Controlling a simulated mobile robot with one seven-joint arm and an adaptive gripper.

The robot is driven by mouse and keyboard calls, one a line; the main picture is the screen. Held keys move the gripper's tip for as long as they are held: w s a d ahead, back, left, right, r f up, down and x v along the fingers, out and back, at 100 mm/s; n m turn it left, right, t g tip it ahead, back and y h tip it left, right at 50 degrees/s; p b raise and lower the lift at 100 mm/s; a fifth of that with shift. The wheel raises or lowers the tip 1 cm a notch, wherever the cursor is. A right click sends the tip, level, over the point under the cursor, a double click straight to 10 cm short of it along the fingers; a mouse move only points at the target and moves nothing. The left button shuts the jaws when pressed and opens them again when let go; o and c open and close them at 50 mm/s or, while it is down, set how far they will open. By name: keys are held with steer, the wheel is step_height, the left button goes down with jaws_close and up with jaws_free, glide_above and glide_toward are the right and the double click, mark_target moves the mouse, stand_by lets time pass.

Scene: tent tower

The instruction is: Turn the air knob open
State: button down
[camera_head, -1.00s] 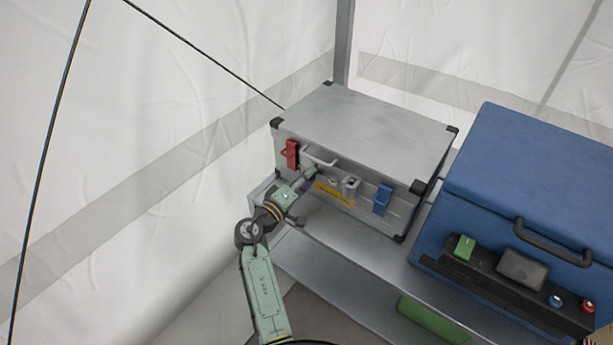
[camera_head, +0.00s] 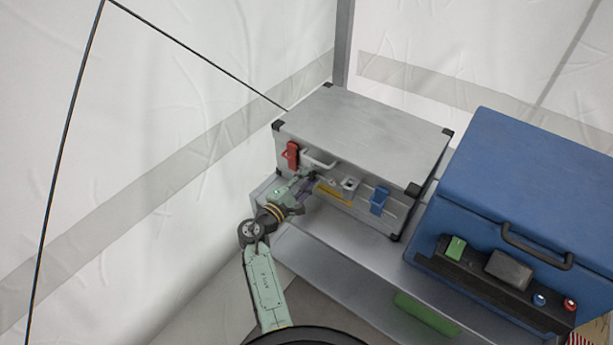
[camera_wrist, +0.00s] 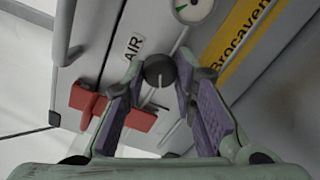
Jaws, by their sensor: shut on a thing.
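The air knob (camera_wrist: 159,72) is a small dark round knob with a pale pointer line, beside the "AIR" label (camera_wrist: 133,44) on the front of the grey metal case (camera_head: 365,130). In the wrist view my gripper (camera_wrist: 160,78) has its purple-padded fingers on either side of the knob, with the tips closed on it. The pointer line runs nearly up and down in that view. In the head view my gripper (camera_head: 312,180) reaches the case front below the handle, and the knob is hidden there.
A red latch (camera_head: 291,155) is left of my gripper and a blue latch (camera_head: 379,200) is to its right. A gauge (camera_wrist: 193,8) and a yellow label (camera_wrist: 243,40) lie close by. A blue box (camera_head: 530,190) stands on the right of the grey shelf (camera_head: 345,248).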

steer(key=shift+n, duration=0.5)
steer(key=c, duration=1.3)
jaws_free()
steer(key=v, duration=1.2)
